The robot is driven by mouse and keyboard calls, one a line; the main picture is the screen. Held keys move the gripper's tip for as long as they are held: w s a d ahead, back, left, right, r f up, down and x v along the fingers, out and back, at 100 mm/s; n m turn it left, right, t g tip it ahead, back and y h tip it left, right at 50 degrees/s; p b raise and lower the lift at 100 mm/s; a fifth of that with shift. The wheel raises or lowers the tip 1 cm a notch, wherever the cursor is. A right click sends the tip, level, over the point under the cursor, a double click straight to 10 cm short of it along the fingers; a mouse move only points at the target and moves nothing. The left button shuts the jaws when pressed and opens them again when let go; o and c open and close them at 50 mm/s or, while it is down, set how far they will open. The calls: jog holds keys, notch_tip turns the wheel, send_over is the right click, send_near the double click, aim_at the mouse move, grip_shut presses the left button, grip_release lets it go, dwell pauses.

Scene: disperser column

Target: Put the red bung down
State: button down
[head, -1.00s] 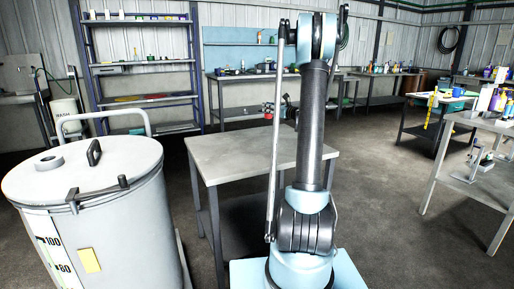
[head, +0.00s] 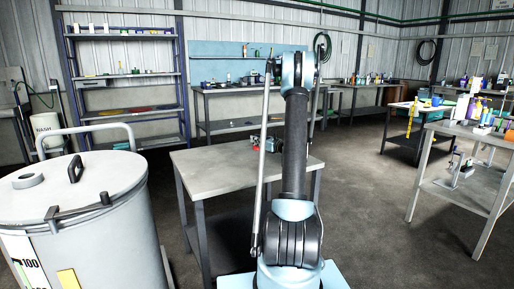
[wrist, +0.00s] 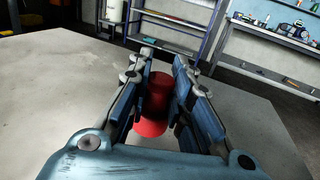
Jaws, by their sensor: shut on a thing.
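The red bung (wrist: 157,100) is between the fingers of my gripper (wrist: 165,78) in the wrist view, with its wider end towards the camera. My gripper is shut on it. In the head view my gripper (head: 268,145) is small and partly behind my arm, low over the far right part of the grey table (head: 215,163), with a bit of red showing at it. The table top (wrist: 60,85) fills much of the wrist view and looks bare. I cannot tell whether the bung touches it.
A large pale drum (head: 95,235) with a lidded top and handle stands left of the table. A shelf rack (head: 127,75) and a workbench (head: 230,85) stand behind. Other cluttered tables (head: 465,150) are at the right. Floor between them is clear.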

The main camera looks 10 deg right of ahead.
jog(key=shift+f, duration=1.3)
jog(key=c, duration=1.5)
grip_release()
jog(key=shift+o, duration=0.2)
